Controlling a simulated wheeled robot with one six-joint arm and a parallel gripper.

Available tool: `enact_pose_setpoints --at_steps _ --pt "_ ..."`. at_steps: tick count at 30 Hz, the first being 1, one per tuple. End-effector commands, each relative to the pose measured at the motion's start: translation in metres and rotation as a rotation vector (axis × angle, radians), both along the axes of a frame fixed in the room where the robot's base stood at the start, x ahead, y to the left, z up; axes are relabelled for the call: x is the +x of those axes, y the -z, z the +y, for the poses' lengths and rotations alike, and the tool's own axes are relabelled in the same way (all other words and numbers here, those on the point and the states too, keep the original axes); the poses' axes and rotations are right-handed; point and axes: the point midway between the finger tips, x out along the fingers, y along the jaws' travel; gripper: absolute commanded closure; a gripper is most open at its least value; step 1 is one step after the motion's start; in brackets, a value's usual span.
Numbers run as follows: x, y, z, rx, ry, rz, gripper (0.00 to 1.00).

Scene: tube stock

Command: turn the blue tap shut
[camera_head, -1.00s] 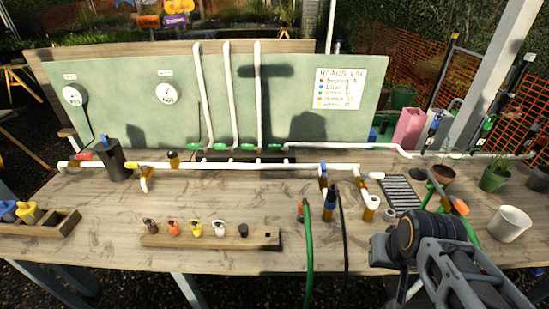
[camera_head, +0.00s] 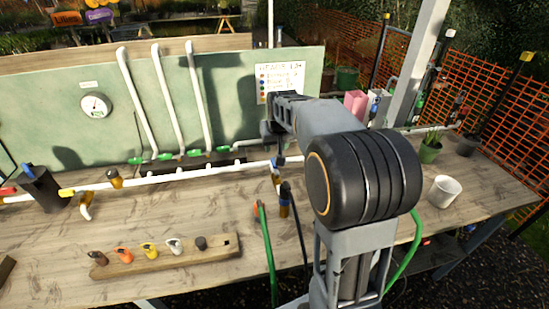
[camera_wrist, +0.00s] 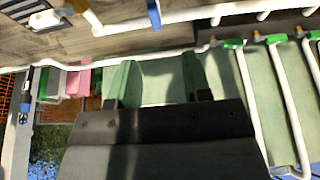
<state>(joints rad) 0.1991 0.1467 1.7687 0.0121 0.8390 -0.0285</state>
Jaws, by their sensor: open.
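A blue tap handle (camera_wrist: 153,14) sits on the white pipe at the top of the wrist view, standing crosswise to that pipe. In the head view a small blue handle (camera_head: 276,172) shows on the pipe, just below my gripper and partly hidden by it. My gripper (camera_head: 277,148) hangs above the rear pipe with its fingers downward. In the wrist view my gripper (camera_wrist: 157,78) has its two fingers well apart with nothing between them. The blue handle lies beyond the fingertips, apart from them.
Green taps (camera_head: 165,156) stand below the upright pipes at the board (camera_head: 225,85). A wooden rack (camera_head: 165,257) with coloured tags lies at the front. A green hose (camera_head: 268,250) and a black hose run over the front edge. A white pot (camera_head: 443,191) stands at the right.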

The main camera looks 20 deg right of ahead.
Motion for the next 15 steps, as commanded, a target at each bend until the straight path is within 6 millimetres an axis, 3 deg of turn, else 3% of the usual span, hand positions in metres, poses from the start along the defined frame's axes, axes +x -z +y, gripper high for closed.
enact_pose_setpoints --at_steps 7,15 --pt "0.026 0.016 -0.018 -0.001 0.021 -0.003 0.55" --pt "0.043 0.062 -0.023 0.0 0.024 0.0 0.55"
